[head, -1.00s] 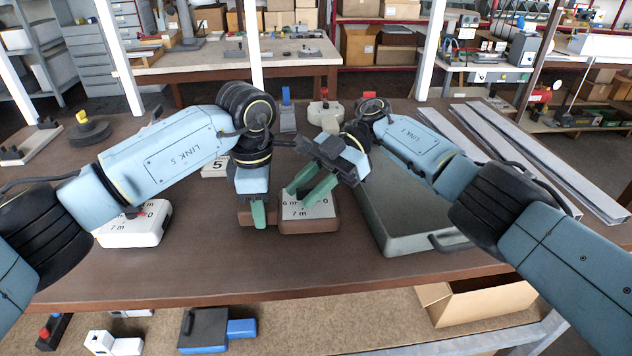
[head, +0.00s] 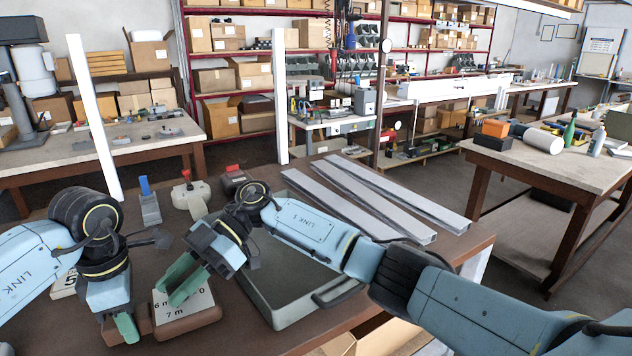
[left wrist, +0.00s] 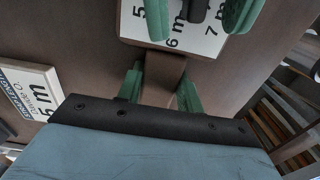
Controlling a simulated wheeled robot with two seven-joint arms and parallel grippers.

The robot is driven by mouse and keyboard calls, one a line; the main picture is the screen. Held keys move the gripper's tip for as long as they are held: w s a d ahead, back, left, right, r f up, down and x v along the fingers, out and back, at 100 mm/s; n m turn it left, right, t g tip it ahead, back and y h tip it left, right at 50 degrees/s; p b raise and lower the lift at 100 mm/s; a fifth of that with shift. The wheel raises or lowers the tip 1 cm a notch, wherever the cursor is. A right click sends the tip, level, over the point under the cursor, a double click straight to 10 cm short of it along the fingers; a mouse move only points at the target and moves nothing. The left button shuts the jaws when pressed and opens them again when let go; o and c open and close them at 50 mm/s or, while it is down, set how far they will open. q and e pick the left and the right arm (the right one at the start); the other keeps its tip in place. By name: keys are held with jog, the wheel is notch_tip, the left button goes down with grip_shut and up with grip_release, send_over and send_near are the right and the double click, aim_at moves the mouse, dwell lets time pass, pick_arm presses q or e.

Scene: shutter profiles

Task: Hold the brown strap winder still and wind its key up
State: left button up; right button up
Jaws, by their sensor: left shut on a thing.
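The brown strap winder (head: 203,318) lies on the brown table, its white scale plate marked "6 m" and "7 m". It also shows in the left wrist view (left wrist: 128,44). My left gripper (head: 126,328) is low at the winder's left side. In the left wrist view its green fingers (left wrist: 160,90) are shut on the winder's brown end block (left wrist: 162,72). My right gripper (head: 181,280) is above the plate with its green fingers apart. In the left wrist view a dark part, perhaps the key (left wrist: 197,10), shows between those fingers; contact is not visible.
A grey tray (head: 280,315) with a handle lies right of the winder. Long grey profiles (head: 385,195) lie behind it. Small devices with blue (head: 149,203) and red (head: 188,195) levers stand at the back. Another white-plated unit (left wrist: 35,92) lies near my left gripper.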

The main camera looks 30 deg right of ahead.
jog(key=m+t, duration=0.2)
jog(key=t, duration=0.1)
jog(key=shift+s+m+y, duration=0.1)
jog(key=shift+m+y, duration=0.2)
jog(key=shift+y, duration=0.1)
jog(key=d+r+n+t, duration=0.3)
jog(key=d+t, duration=0.1)
jog(key=d, duration=0.5)
jog(key=w+d+r+n+t+y, duration=0.1)
jog(key=d+r+n+t, duration=0.3)
jog(key=d, duration=0.5)
jog(key=d+r+n+t+y, duration=0.1)
jog(key=d+r+n+t, duration=0.2)
jog(key=d, duration=0.7)
jog(key=r+t, duration=0.1)
jog(key=t, duration=0.1)
jog(key=shift+w+n+t, duration=0.15)
jog(key=shift+n+t, duration=0.15)
jog(key=shift+t, duration=0.1)
jog(key=shift+a, duration=0.1)
